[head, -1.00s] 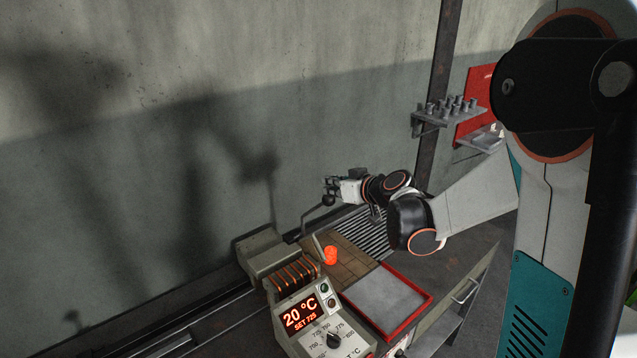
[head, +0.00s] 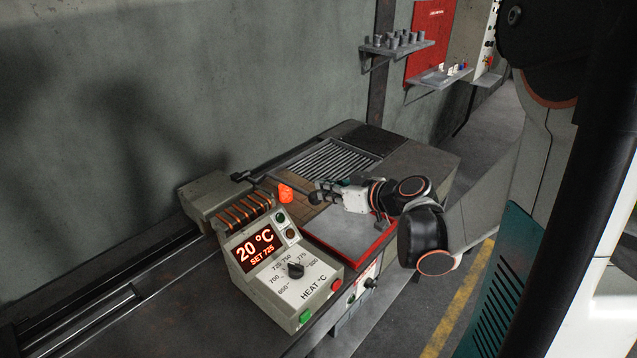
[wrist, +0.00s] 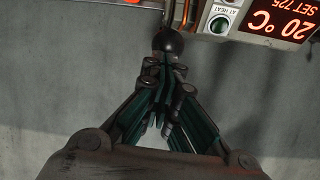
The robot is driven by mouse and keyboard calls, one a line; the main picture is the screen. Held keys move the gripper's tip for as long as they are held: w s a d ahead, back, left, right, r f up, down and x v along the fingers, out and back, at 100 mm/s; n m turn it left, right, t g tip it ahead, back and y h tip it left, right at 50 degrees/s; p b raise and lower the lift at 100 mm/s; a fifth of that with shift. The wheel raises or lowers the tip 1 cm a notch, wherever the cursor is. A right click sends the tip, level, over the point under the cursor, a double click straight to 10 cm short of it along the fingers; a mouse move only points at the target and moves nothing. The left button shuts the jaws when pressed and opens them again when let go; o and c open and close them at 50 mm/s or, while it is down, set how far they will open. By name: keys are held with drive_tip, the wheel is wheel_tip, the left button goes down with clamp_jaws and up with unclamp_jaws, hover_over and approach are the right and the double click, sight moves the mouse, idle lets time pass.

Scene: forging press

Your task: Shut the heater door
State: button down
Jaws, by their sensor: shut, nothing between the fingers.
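The heater is a grey box (head: 208,190) with a row of orange coils (head: 245,210) beside it. I cannot clearly make out its door panel. A round black knob (wrist: 168,40) on a thin rod shows at my fingertips in the wrist view. A glowing orange piece (head: 286,193) shows just left of the fingertips.
The control box (head: 285,275) with its "20 °C" display and dial stands close in front of the coils. A slatted grate (head: 330,160) lies behind my gripper. Wall shelves (head: 397,48) hold small parts. A rail (head: 75,315) runs at left.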

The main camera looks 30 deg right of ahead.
drive_tip(key=shift+s+d+f+b, duration=0.15)
drive_tip(key=shift+s+f+b, duration=0.1)
drive_tip(key=shift+f+b, duration=0.55)
drive_tip(key=shift+s+d+f+b, duration=0.1)
drive_tip(key=shift+s+f+b, duration=0.25)
drive_tip(key=shift+f, duration=0.75)
drive_tip(key=shift+w, duration=0.1)
drive_tip(key=shift+r, duration=0.1)
